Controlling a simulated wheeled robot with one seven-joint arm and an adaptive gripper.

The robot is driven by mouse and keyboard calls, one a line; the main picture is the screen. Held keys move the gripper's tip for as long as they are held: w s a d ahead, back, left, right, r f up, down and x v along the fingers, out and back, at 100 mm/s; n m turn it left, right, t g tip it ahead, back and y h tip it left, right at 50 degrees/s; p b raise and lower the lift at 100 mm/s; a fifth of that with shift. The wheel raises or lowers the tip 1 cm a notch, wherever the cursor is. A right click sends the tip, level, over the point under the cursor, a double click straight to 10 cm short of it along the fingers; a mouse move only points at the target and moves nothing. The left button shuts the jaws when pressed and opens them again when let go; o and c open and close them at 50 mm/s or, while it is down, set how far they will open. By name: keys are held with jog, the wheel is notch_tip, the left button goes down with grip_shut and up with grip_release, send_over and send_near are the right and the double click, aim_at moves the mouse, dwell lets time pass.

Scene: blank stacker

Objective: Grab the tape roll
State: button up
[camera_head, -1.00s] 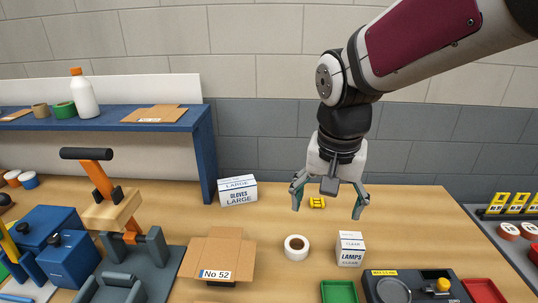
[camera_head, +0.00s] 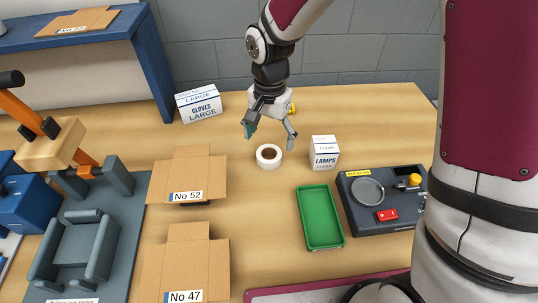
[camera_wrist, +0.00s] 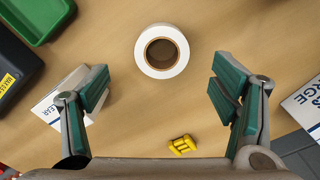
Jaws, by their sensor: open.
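A white tape roll (camera_head: 269,157) with a brown core lies flat on the wooden table, between the gloves box and the lamps box. It also shows in the wrist view (camera_wrist: 162,51), top centre, ahead of the fingers. My gripper (camera_head: 270,135) is open and empty, above and just behind the roll in the head view. In the wrist view its green-padded fingers (camera_wrist: 158,92) stand wide apart, and the roll lies beyond their tips, not between them.
The lamps box (camera_head: 324,153) stands right of the roll. The gloves box (camera_head: 199,104) is at back left. A green tray (camera_head: 321,217), a dark device (camera_head: 383,195) and cardboard boxes (camera_head: 188,176) are nearer. A yellow item (camera_wrist: 182,144) lies under my gripper.

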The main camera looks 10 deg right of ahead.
aim_at(269, 154)
jog(key=shift+a+f, duration=0.15)
jog(key=shift+f, duration=2.95)
jog(key=c, duration=1.3)
